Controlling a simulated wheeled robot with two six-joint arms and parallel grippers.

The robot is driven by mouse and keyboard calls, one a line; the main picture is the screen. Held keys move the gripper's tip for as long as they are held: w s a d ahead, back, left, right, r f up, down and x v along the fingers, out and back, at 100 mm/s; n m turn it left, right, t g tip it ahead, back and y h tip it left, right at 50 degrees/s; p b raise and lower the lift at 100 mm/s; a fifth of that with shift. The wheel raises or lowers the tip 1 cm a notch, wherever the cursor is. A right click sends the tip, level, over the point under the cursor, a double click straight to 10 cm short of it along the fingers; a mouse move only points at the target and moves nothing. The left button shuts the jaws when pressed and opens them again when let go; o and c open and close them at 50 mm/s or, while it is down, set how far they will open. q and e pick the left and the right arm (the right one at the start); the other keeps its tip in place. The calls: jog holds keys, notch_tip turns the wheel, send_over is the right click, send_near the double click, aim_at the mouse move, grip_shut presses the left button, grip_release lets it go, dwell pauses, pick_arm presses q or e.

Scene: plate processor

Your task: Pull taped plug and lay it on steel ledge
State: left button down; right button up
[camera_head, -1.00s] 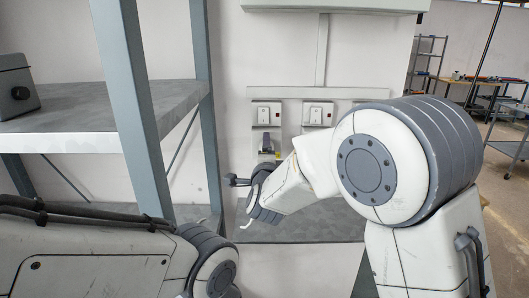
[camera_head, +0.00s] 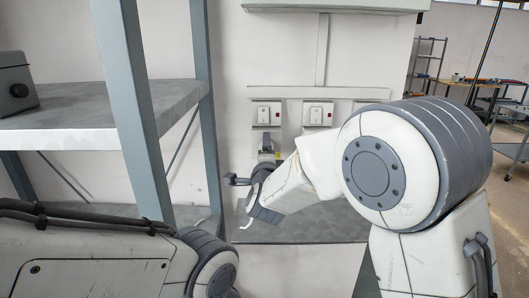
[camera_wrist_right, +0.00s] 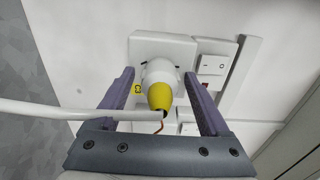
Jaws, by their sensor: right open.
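The plug (camera_wrist_right: 160,78) is white with yellow tape at its cable end, and it sits in a wall socket in the right wrist view. A bit of copper-coloured wire shows below the tape. My right gripper (camera_wrist_right: 158,88) is open, with one purple finger on each side of the plug; contact cannot be told. In the head view the right gripper (camera_head: 268,149) is at the left socket plate and hides the plug. A grey steel ledge (camera_head: 310,230) lies below the sockets. My left gripper is out of view; only its arm shows at lower left.
A white cable (camera_wrist_right: 60,112) crosses in front of the right gripper's palm. A switch (camera_wrist_right: 212,64) is right of the socket. A grey shelf rack (camera_head: 135,110) with a dark box (camera_head: 15,85) stands at left. More socket plates (camera_head: 317,113) line the wall.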

jog(key=shift+b, duration=0.35)
grip_shut()
jog(key=shift+s, duration=0.15)
jog(key=shift+s+b, duration=1.3)
jog(key=shift+s, duration=1.55)
